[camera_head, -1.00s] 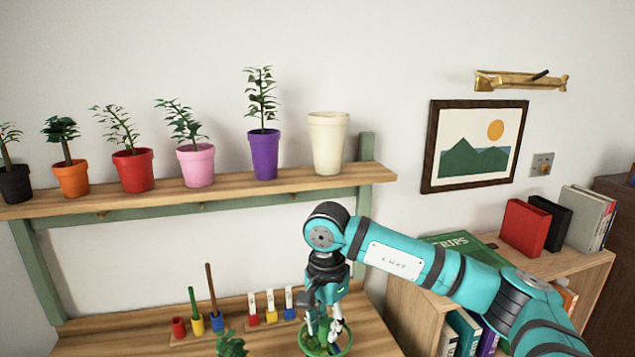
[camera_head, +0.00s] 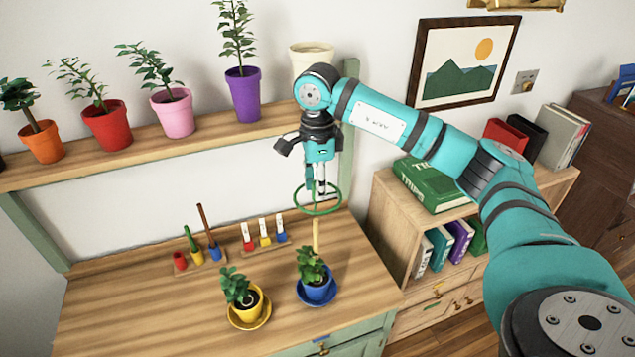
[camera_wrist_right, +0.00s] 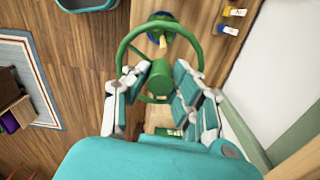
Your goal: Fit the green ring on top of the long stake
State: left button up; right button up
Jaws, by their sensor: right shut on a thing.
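The green ring (camera_head: 296,203) hangs level below my right gripper (camera_head: 317,183), held in the air above the worktop. In the right wrist view the ring (camera_wrist_right: 122,50) spreads around my right gripper (camera_wrist_right: 161,80), whose fingers close on a green piece in its middle. A tall tan stake (camera_head: 316,236) stands in the blue pot (camera_head: 318,291), its top just under the ring. In the wrist view the stake's tip (camera_wrist_right: 163,42) shows inside the ring's outline. Whether the ring touches the stake is unclear. My left gripper is out of view.
A yellow pot (camera_head: 245,307) with a plant stands left of the blue one. Behind are a rack (camera_head: 190,262) with several coloured holders and sticks, and a row of labelled pegs (camera_head: 265,240). A shelf (camera_head: 130,150) with potted plants runs above. The worktop's front left is clear.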

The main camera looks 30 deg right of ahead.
aim_at(316, 220)
jog(key=shift+w+f, duration=0.45)
jog(key=shift+f, duration=0.1)
jog(key=shift+f+b, duration=0.3)
jog(key=shift+b, duration=0.2)
jog(key=shift+s+f+b, duration=0.25)
jog(key=shift+f+b, duration=0.5)
jog(key=shift+f, duration=0.1)
jog(key=f+b, duration=0.2)
jog(key=shift+w+f, duration=0.2)
jog(key=shift+f, duration=0.2)
jog(key=shift+s+f+b, duration=0.1)
jog(key=shift+f+b, duration=0.2)
jog(key=shift+f, duration=0.1)
jog(key=shift+f+b, duration=0.75)
jog(key=shift+f, duration=0.3)
jog(key=shift+f+b, duration=0.45)
jog(key=shift+b, duration=0.2)
